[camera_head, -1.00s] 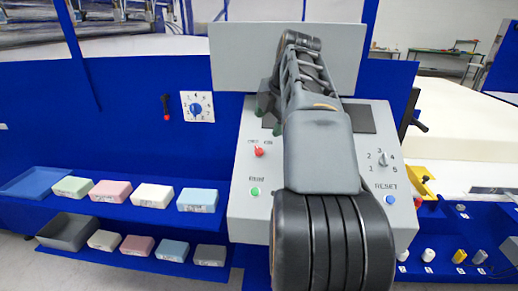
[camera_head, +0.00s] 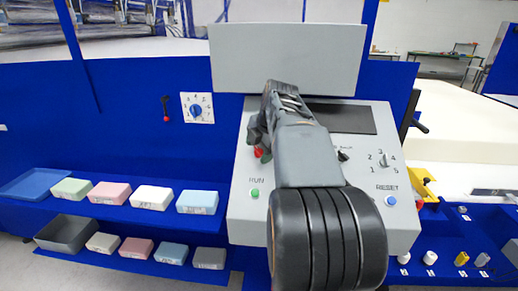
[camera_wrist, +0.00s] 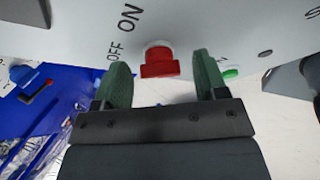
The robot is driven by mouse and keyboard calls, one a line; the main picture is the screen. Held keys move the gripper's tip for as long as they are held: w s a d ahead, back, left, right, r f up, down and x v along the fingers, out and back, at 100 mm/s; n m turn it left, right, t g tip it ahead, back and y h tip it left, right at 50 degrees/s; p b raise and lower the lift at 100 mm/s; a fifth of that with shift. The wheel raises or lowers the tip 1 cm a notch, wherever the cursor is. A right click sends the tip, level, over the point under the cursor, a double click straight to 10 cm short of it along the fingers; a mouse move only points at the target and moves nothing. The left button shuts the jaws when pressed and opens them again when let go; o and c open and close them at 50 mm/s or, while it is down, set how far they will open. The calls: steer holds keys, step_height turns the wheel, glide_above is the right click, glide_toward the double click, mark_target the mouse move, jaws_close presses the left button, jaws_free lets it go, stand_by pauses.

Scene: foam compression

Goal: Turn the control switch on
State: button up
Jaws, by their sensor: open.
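The control switch is a red knob (camera_wrist: 160,64) on the grey panel, beside the printed words OFF and ON in the wrist view. It shows partly in the head view (camera_head: 266,154), with my arm covering the rest and its labels. My gripper (camera_wrist: 161,76) is open, its two green fingers on either side of the red knob with a gap on each side. In the head view my gripper (camera_head: 257,136) is over the upper left of the panel. I cannot tell how far the knob is turned.
The sloped grey panel (camera_head: 240,210) also holds a green RUN button (camera_head: 255,193), a blue RESET button (camera_head: 390,201), a numbered selector (camera_head: 384,160) and a black knob (camera_head: 344,155). Shelves with several foam blocks (camera_head: 152,197) are at left. A grey board (camera_head: 288,60) rises behind.

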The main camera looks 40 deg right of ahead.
steer(key=c, duration=0.9)
steer(key=shift+f+m+b, duration=0.1)
steer(key=shift+m+b, duration=0.2)
steer(key=shift+b, duration=0.05)
steer(key=shift+f+m+t+b, duration=0.15)
steer(key=shift+m+t+b, duration=0.25)
steer(key=shift+m+b, duration=0.6)
steer(key=m+t+b, duration=0.1)
steer(key=m+b, duration=0.1)
steer(key=m+t+h+b, duration=0.1)
steer(key=m+b, duration=0.1)
steer(key=m, duration=0.1)
steer(key=shift+s+a, duration=0.1)
steer(key=shift+s, duration=0.05)
steer(key=m+t+h+b, duration=0.1)
steer(key=m+b, duration=0.2)
steer(key=m, duration=0.1)
steer(key=shift+m, duration=0.3)
steer(key=shift+a+m+h+b, duration=0.1)
steer(key=shift+m+h+b, duration=0.65)
steer(key=shift+m, duration=1.05)
